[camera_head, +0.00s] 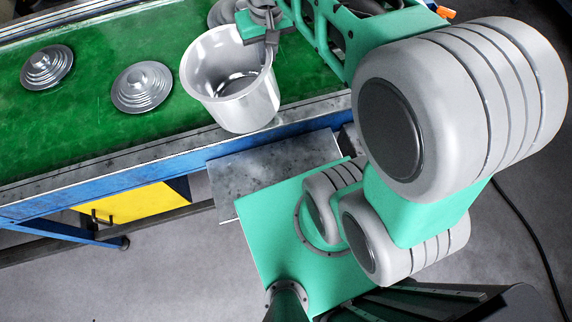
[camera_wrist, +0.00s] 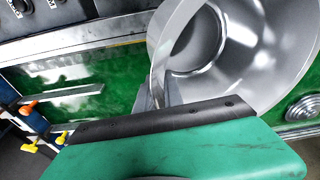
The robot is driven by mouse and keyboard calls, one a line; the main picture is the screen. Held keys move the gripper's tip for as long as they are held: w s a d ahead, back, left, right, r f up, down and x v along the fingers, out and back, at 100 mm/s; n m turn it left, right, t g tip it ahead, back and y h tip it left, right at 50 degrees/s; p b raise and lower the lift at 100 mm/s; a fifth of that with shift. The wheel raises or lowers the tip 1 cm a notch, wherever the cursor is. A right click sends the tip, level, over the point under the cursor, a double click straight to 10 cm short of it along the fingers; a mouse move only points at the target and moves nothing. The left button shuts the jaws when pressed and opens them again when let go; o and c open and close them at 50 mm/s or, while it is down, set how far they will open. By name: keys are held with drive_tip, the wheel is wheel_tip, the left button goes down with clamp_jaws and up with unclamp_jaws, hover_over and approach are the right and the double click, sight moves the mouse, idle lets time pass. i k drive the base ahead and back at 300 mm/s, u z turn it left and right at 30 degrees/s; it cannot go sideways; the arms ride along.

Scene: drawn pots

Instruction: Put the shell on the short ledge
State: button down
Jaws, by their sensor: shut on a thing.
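The shell is a shiny silver open-topped pot (camera_head: 225,85), seen in the head view over the front edge of the green belt. My gripper (camera_head: 271,38) is shut on its right rim, and the pot looks upright or slightly tilted. In the wrist view the shell (camera_wrist: 285,50) fills the upper right, with the fingers (camera_wrist: 158,95) at its near wall. I cannot tell exactly how high its base is. A short grey metal ledge (camera_head: 270,165) juts out below the belt's front side, partly covered by my own body.
The green belt (camera_head: 90,105) holds stepped silver discs (camera_head: 47,68), (camera_head: 142,88), and another behind the pot (camera_head: 222,12). A metal rail (camera_head: 150,155) runs along its front. A yellow panel (camera_head: 125,203) is below. Orange and yellow knobs (camera_wrist: 29,147) show in the wrist view.

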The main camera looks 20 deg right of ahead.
sight(301, 167)
drive_tip(key=k, duration=0.8)
drive_tip(key=u, duration=1)
